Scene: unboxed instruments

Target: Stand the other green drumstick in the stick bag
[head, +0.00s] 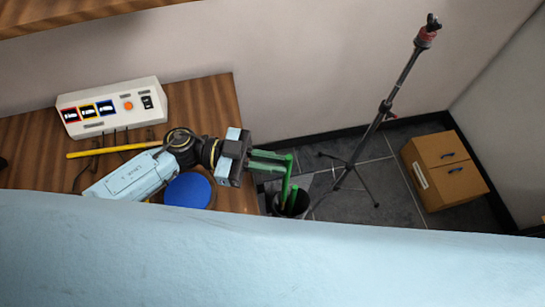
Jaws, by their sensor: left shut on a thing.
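My left gripper (288,163) reaches right past the table edge and is shut on a green drumstick (286,188). The drumstick hangs steeply, slightly tilted, with its lower end at the mouth of the dark stick bag (302,209). I cannot tell how far its tip is inside the mouth. Another green stick (294,198) shows at the bag's opening, close beside the held one. The lower part of the bag is hidden. My right gripper is not in view.
The wooden table (215,95) carries a white box with buttons (112,105), a yellow stick (100,151) and a blue disc (188,191).

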